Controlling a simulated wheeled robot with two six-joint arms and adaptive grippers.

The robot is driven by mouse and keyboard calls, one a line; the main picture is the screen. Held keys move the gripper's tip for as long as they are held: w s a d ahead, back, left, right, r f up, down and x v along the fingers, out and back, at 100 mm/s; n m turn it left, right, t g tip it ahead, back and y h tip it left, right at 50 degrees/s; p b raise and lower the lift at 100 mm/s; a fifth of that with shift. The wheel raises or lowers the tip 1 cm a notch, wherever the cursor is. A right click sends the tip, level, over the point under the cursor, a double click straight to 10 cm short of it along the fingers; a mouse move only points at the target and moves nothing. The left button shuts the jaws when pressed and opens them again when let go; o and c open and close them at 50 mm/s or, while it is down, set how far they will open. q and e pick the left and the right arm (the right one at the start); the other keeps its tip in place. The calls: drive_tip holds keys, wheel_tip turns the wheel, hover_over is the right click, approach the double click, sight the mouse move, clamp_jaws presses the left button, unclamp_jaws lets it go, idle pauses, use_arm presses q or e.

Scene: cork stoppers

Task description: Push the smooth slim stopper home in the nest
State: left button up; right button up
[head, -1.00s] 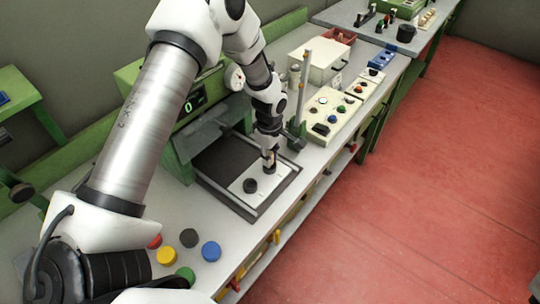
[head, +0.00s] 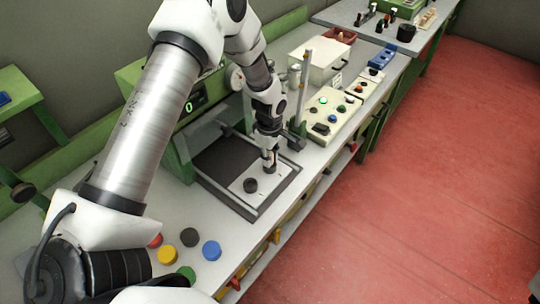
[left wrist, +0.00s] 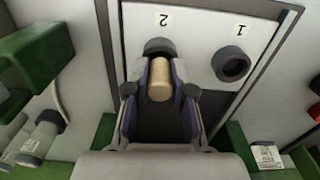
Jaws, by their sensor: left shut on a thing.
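A pale tan stopper (left wrist: 160,78) is held between the two fingers of my left gripper (left wrist: 160,92) in the left wrist view. Beyond it, the dark ring of the nest marked 2 (left wrist: 157,46) is partly hidden by the stopper and fingers; I cannot tell how deep the stopper sits in it. The nest marked 1 (left wrist: 231,64) looks empty beside it, to the right. In the head view my left gripper (head: 270,157) points down at the white plate (head: 243,192), over its farther nest. The nearer dark nest (head: 250,185) stands clear. My right gripper is not in view.
The plate lies in a dark-framed tray before a green machine (head: 175,145). A post (head: 303,85) and a control box (head: 331,115) with buttons stand close right of the arm. Coloured discs, such as a blue one (head: 211,250), lie at the front left.

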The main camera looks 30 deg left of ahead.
use_arm(q)
drive_tip(key=shift+f, duration=0.45)
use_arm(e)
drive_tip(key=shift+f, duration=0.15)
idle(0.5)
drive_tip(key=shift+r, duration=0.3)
use_arm(q)
drive_tip(key=shift+p, duration=0.35)
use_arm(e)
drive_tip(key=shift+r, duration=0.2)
use_arm(q)
drive_tip(key=shift+f, duration=0.15)
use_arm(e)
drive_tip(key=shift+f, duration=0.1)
